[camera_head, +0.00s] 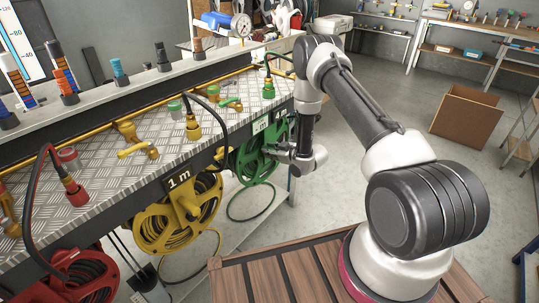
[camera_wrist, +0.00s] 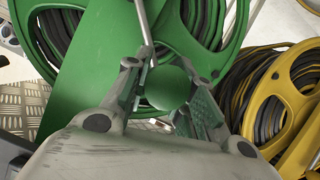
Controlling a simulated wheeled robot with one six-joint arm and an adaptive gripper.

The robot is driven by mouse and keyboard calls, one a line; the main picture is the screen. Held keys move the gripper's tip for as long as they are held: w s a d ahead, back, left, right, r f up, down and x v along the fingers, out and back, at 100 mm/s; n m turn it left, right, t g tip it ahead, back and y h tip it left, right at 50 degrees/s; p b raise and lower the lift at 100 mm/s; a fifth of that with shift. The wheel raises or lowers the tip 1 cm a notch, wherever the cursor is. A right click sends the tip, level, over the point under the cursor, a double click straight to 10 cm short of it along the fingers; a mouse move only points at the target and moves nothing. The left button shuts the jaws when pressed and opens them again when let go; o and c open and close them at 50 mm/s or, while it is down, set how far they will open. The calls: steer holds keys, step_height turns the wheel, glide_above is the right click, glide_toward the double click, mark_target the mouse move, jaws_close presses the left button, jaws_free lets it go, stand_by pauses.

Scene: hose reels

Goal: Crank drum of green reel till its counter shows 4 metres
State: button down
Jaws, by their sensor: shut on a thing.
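The green reel (camera_head: 258,162) hangs below the bench at its far end, partly hidden by my arm. It fills the upper part of the wrist view (camera_wrist: 200,35), with dark hose wound on its drum. A round green crank knob (camera_wrist: 167,88) sits between the two fingers of my gripper (camera_wrist: 168,100), which is shut on it. In the head view my gripper (camera_head: 283,153) is at the front of the green reel. A small pale counter plate (camera_head: 261,124) shows above the green reel. Its reading is too small to tell.
A yellow reel (camera_head: 183,212) with a counter reading 1 m (camera_head: 179,179) hangs to the left; it also shows in the wrist view (camera_wrist: 268,103). A red reel (camera_head: 80,280) is further left. A cardboard box (camera_head: 466,118) stands on open floor at right.

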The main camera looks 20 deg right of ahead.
steer(key=shift+w+d+r, duration=0.1)
steer(key=shift+w+d, duration=0.05)
steer(key=shift+d, duration=0.05)
stand_by(0.3)
steer(key=c, duration=1.2)
jaws_free()
steer(key=v, duration=1.2)
